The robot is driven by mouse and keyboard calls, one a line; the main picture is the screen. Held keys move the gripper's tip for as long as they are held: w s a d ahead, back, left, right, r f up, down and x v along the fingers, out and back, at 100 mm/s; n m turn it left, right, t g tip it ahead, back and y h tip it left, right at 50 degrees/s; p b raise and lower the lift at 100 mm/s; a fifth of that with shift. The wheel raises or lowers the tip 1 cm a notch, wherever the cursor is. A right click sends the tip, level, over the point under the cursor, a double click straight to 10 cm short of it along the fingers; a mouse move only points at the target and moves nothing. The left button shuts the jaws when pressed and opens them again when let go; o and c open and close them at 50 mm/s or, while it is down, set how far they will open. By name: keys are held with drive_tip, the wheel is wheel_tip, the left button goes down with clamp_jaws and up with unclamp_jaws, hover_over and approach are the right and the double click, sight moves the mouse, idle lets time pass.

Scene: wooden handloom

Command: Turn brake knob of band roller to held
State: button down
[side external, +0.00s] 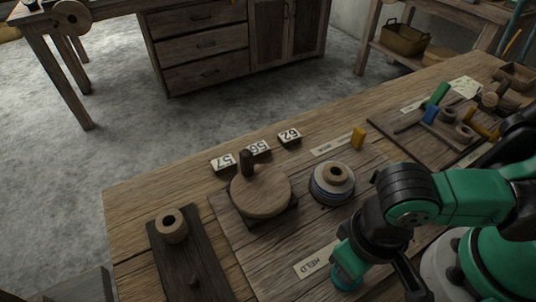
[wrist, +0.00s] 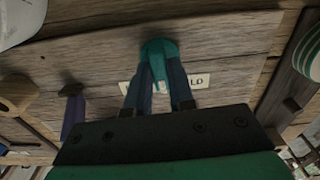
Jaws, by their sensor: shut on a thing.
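In the wrist view, the teal brake knob (wrist: 158,46) stands between my two fingertips, and my gripper (wrist: 158,64) is shut on it. The pale label reading HELD (wrist: 198,81) lies on the wood beside the knob, partly hidden by the right finger. In the side view, the HELD label (side external: 316,258) is on the bench board, just left of the lower end of my arm. My fingertips are not clear in that view. I cannot tell which way the knob's pointer faces.
A round wooden disc with an upright peg (side external: 262,195) and a wound spool (side external: 332,182) stand left of and behind my arm. A dark board with a ring (side external: 171,228) is at left.

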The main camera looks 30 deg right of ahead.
drive_tip(key=n, duration=0.3)
drive_tip(key=shift+n, duration=2.2)
drive_tip(key=c, duration=0.8)
unclamp_jaws()
drive_tip(key=shift+o, duration=0.2)
drive_tip(key=shift+r, duration=0.15)
drive_tip(key=shift+r, duration=2.65)
